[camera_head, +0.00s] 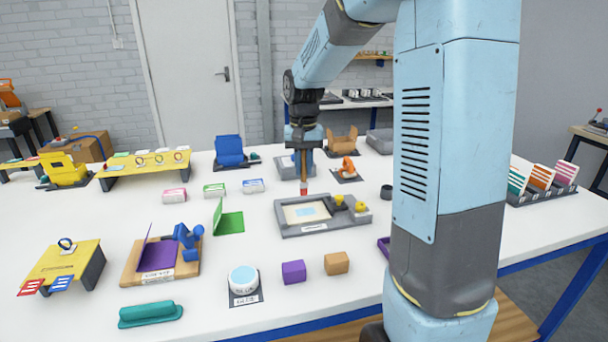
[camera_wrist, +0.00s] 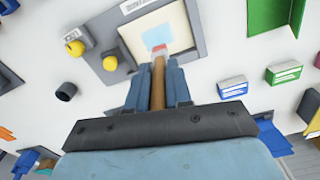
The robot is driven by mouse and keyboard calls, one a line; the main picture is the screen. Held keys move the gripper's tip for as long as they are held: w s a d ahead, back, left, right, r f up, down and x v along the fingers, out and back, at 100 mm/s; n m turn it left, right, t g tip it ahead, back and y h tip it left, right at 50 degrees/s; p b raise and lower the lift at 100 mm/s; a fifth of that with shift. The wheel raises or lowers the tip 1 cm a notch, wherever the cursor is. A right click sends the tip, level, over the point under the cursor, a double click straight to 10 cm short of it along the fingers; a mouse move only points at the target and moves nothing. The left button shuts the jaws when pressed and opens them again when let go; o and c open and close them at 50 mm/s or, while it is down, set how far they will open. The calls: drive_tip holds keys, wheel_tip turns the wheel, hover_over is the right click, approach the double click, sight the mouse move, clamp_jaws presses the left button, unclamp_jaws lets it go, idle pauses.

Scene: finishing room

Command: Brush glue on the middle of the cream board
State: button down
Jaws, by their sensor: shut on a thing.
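The cream board (camera_head: 290,214) lies in a grey fixture (camera_head: 335,226) near the table's middle, with a pale blue rectangle (camera_head: 307,211) on its centre. In the wrist view the board (camera_wrist: 132,35) shows at the top. My gripper (camera_head: 303,152) is shut on the wooden handle of a brush (camera_head: 304,172), held upright, bristle end down. In the wrist view my gripper (camera_wrist: 158,85) has a finger on each side of the brush (camera_wrist: 158,72). The red-and-white brush end is over the board's far part; contact is unclear. A round glue pot (camera_head: 243,279) stands at the front.
Two yellow knobs (camera_head: 361,207) stand at the fixture's right end. A purple block (camera_head: 293,271) and a brown block (camera_head: 336,263) lie in front. A green angled piece (camera_head: 228,221) is left of the fixture. Small labelled boxes (camera_head: 214,190) stand behind left.

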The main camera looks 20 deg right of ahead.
drive_tip(key=shift+r, duration=1)
